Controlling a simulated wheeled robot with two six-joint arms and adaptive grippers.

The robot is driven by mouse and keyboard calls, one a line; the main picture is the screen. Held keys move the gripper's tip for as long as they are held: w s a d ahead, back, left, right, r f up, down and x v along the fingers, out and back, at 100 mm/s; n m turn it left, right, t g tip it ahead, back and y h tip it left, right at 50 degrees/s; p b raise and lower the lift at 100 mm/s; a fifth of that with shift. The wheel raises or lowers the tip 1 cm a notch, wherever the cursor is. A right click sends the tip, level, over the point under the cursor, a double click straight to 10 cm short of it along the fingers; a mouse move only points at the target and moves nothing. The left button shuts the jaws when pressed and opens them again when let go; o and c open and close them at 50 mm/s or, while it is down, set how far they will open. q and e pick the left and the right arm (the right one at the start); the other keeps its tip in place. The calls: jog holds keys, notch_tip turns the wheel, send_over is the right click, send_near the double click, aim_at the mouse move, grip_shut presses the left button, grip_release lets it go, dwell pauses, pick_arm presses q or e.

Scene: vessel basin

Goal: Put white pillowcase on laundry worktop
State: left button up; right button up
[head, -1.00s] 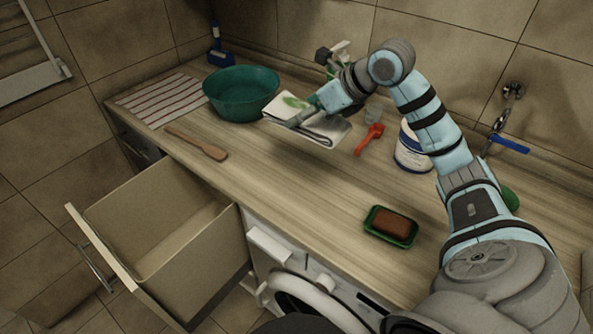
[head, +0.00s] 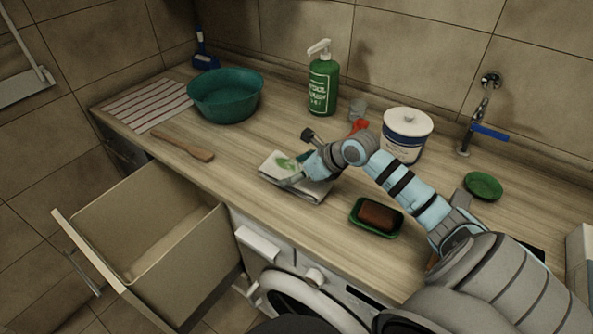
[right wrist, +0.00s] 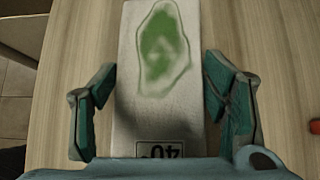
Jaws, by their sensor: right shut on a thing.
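The white pillowcase (head: 272,169) is a folded pale cloth with a green patch and a grey lower edge. In the head view it is over the middle of the laundry worktop (head: 240,191), near the front edge, left of the soap dish. It lies on the wood or just above it; I cannot tell which. My right gripper (head: 292,177) is shut on it from above. In the right wrist view the pillowcase (right wrist: 158,95), with a green print and a "40" label, sits between the fingers of my right gripper (right wrist: 160,105). My left gripper is not in view.
A green soap dish (head: 357,222) with a brown bar is close on the right. A white tub (head: 405,135), green pump bottle (head: 322,88) and red object (head: 358,127) stand behind. A teal basin (head: 225,97) and wooden brush (head: 182,146) are left. An open drawer (head: 150,240) juts out below.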

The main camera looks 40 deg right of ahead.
jog(key=o, duration=1.5)
jog(key=shift+f, duration=0.1)
jog(key=shift+r, duration=0.25)
jog(key=p+v, duration=0.2)
jog(key=v, duration=0.5)
jog(key=shift+d, duration=0.15)
jog(key=p+v, duration=0.2)
jog(key=p, duration=0.1)
jog(key=p+v, duration=0.3)
jog(key=p, duration=0.1)
jog(key=shift+w+a+r, duration=0.15)
jog(key=shift+a, duration=0.1)
jog(key=shift+f, duration=0.25)
